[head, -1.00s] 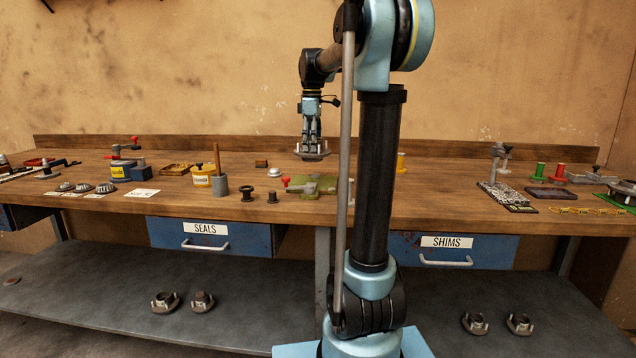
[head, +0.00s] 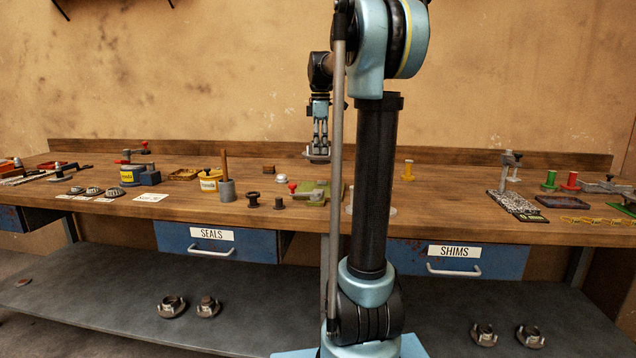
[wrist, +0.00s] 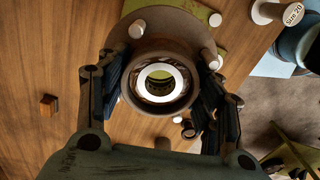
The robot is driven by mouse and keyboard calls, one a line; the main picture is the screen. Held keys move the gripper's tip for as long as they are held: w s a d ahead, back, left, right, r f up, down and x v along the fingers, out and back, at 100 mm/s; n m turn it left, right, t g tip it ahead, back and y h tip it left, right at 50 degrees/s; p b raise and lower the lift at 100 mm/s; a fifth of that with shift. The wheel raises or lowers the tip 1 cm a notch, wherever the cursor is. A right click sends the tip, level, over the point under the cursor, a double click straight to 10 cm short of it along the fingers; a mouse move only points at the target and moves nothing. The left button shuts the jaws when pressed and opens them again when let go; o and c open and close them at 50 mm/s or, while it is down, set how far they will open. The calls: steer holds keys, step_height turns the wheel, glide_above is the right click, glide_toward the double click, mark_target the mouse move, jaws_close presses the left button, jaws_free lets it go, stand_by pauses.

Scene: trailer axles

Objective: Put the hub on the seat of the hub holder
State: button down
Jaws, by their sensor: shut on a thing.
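My gripper (wrist: 162,82) is shut on the hub (wrist: 172,48), one finger on each side of its round body. In the wrist view I look down its bore, where a bright ring shows, and its flange with pale studs lies beyond. In the head view the hub (head: 317,157) hangs under my gripper (head: 319,140), above the bench top. A green fixture with a red-knobbed clamp (head: 312,192) stands on the bench nearer the camera and looks like the hub holder. My arm hides its right part, and I cannot make out its seat.
A brown block (wrist: 48,105) lies on the bench. Other hubs (head: 172,306) rest on the lower shelf (head: 100,290).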

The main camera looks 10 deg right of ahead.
steer(key=shift+f, duration=4.8)
steer(key=shift+c, duration=2.4)
jaws_free()
step_height(320, 180, up, 12)
